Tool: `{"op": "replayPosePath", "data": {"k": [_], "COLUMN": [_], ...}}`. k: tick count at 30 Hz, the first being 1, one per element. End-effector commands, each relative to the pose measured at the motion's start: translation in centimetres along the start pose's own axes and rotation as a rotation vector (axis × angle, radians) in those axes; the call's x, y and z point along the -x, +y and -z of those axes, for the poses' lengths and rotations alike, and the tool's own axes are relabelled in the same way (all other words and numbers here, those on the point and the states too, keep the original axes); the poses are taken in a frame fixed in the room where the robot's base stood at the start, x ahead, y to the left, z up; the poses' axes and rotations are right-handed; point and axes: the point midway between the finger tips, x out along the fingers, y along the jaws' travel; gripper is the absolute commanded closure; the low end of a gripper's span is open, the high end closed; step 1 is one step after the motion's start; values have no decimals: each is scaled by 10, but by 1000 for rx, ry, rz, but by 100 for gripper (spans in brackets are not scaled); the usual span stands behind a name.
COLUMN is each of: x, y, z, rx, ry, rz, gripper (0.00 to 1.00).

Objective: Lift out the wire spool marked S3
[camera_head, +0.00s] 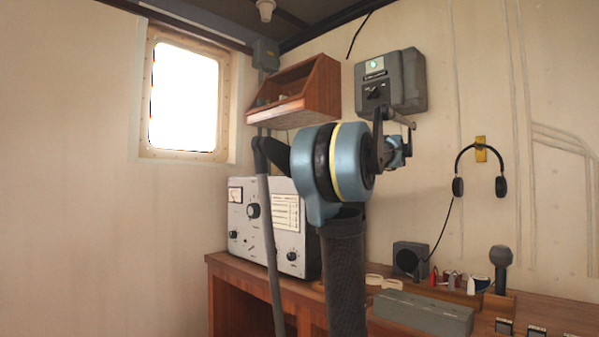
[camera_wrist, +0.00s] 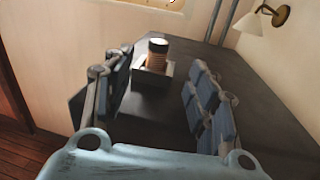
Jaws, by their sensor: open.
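A small cylinder with a dark top and copper-brown ridged sides (camera_wrist: 157,54) stands upright in a small grey open holder (camera_wrist: 151,84) in the wrist view. It looks like a wire spool, but I cannot read any S3 mark on it. The holder sits on a dark tabletop (camera_wrist: 160,112). My gripper (camera_wrist: 157,82) is open and empty, its fingers left and right of the view, with the spool and holder beyond and between them, apart from both. In the head view my gripper (camera_head: 396,148) is raised, partly hidden behind my arm.
In the head view, a wooden desk (camera_head: 232,263) carries a grey instrument (camera_head: 266,222), a long grey box (camera_head: 424,313) and a microphone (camera_head: 501,262). A wooden wall shelf (camera_head: 312,88) and a grey wall box (camera_head: 406,82) are behind my arm. A lamp (camera_wrist: 266,24) is at the wrist view's upper right.

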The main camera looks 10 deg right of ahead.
Motion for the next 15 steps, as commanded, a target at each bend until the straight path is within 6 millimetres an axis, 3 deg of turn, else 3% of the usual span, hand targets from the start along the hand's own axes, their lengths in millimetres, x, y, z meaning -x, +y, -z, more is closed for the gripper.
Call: {"op": "replayPosePath", "data": {"k": [15], "x": [-68], "y": [1], "z": [0], "rx": [0], "ry": [0], "rz": [-3], "gripper": [47]}}
